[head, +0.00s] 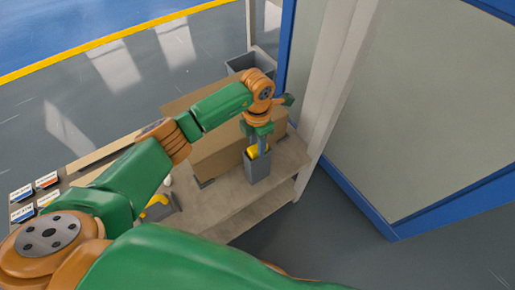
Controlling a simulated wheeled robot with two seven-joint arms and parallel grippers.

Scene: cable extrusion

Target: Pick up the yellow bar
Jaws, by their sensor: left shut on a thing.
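The yellow bar (252,152) shows as a small yellow piece at the mouth of a narrow grey holder (258,170) near the right end of the wooden table. My left gripper (260,143) points down over the holder and is shut on the yellow bar. The fingers and the holder's walls hide most of the bar, so I cannot tell how far it sits inside. My right gripper is not in view.
A cardboard box (214,152) stands just behind the holder. Another yellow and grey object (157,206) is partly hidden behind my arm. A grey bin (250,61) stands beyond the table, and a pale post (333,75) and blue-framed panel (410,110) rise at the right.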

